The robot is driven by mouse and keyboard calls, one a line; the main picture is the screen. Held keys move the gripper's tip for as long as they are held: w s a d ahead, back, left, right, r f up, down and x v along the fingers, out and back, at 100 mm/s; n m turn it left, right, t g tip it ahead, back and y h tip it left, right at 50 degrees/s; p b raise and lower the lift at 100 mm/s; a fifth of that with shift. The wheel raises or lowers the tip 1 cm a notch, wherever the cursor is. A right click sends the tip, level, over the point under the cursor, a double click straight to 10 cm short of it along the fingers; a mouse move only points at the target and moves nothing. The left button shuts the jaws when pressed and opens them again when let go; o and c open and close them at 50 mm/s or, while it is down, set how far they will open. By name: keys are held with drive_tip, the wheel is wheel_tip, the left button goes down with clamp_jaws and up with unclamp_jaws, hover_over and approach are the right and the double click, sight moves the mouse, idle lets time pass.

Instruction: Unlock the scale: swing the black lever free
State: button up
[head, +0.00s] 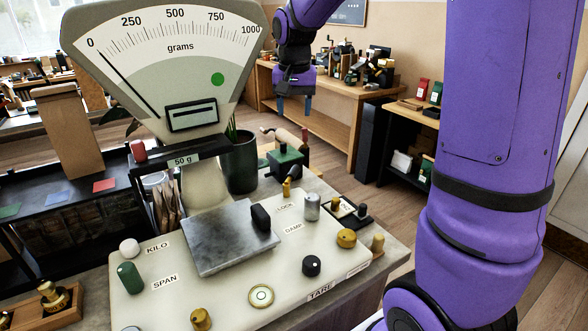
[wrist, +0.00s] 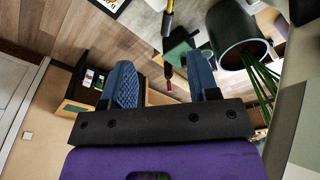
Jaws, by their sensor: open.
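The scale (head: 130,262) has a cream body and a large dial (head: 165,60) reading grams. Its needle points near 0. A thick black lever (head: 261,217) stands at the right edge of the grey metal pan (head: 215,240), just left of the LOCK label (head: 285,207). It appears to overlap the pan edge; contact is unclear. My gripper (head: 295,105) hangs in the air behind and above the scale, to the right of the dial, well apart from the lever. In the wrist view my gripper (wrist: 164,84) shows two blue fingers spread apart with nothing between them. The lever is not identifiable there.
A silver cylinder (head: 312,207), brass knob (head: 346,239) and black knob (head: 311,265) stand near the lever. Behind the scale are a green box (head: 286,162) and a dark plant pot (head: 240,162). Open floor lies between the counter and the back workbench (head: 330,118).

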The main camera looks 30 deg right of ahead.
sight(294, 167)
drive_tip(key=w+d+f+m+g, duration=0.1)
drive_tip(key=w+d+f+m, duration=0.15)
drive_tip(key=w+f, duration=0.4)
drive_tip(key=w+d+f+m+g, duration=0.1)
drive_tip(key=w+d+f, duration=0.35)
drive_tip(key=f, duration=0.35)
wheel_tip(294, 167, down, 11)
drive_tip(key=shift+w+r, duration=0.1)
drive_tip(key=shift+r, duration=0.05)
drive_tip(key=shift+c, duration=0.5)
clamp_jaws()
